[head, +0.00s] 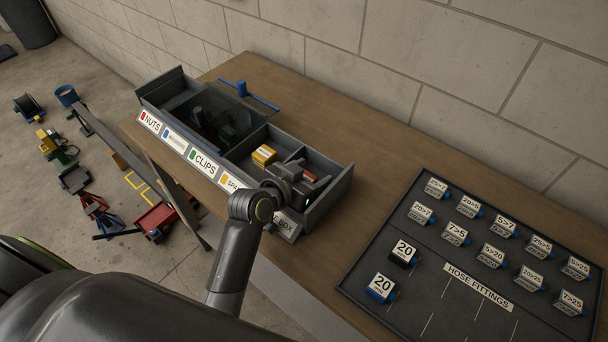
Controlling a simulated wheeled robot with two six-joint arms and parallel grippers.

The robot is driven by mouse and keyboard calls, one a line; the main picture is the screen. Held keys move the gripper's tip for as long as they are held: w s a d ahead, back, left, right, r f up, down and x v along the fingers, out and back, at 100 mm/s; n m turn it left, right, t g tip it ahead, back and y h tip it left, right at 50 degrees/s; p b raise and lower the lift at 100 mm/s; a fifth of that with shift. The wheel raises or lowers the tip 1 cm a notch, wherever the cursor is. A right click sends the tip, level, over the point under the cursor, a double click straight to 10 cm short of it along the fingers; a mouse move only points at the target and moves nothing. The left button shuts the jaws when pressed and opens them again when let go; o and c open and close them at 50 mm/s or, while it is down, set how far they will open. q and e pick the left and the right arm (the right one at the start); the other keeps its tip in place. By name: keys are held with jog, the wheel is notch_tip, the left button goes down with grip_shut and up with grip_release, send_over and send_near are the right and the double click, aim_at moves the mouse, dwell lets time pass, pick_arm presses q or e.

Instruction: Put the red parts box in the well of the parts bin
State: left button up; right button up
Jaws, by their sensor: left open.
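The grey parts bin (331,194) stands on the wooden bench, its row of compartments running from upper left to lower right. My left gripper (303,178) is open and low over the right-hand compartment, with its arm coming in from the lower left. My right gripper is not in view.
A yellow box (264,156) sits in the bin left of my gripper. A dark translucent cover (215,118) lies over the middle compartments; a blue rod (258,101) is behind. A hose fittings board (430,288) with several labelled blocks fills the right.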

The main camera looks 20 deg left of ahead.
pick_arm(q)
jog(key=b+v, duration=0.1)
jog(key=v, duration=1.1)
jog(key=shift+r, duration=0.1)
